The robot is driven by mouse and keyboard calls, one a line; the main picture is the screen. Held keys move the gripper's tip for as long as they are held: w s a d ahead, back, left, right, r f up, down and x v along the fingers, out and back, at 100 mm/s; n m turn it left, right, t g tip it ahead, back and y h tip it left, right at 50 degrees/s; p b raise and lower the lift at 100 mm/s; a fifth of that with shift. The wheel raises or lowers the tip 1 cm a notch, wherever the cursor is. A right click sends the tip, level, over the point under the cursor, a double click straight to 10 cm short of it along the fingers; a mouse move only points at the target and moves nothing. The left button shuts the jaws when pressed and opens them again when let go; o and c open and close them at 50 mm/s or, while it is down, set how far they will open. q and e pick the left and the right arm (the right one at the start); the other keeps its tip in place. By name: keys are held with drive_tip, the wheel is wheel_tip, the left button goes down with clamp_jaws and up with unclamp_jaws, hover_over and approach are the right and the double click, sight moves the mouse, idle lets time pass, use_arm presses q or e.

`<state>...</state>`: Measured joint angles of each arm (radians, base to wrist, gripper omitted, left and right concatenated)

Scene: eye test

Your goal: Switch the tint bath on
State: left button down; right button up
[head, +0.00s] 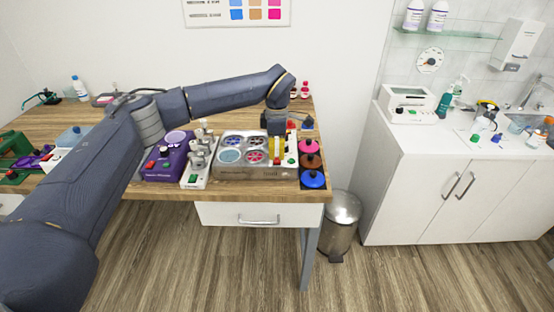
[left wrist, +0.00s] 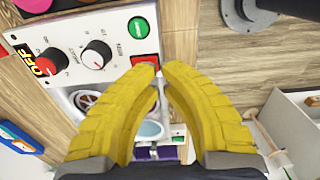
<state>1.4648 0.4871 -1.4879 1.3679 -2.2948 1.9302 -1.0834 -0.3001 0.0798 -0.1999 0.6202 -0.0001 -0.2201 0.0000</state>
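The tint bath (head: 232,170) is a pale box with several round wells near the front edge of the wooden table. Its control panel (left wrist: 118,48) shows close up in the left wrist view. My left gripper (head: 277,155) is over the bath's right end. My right gripper is not in view.
A metal bin (head: 341,225) stands on the floor by a white cabinet (head: 400,175).

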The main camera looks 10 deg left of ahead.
sight(277, 165)
use_arm(q)
drive_tip(key=shift+f, duration=1.85)
idle(1.1)
drive_tip(key=shift+r, duration=3.5)
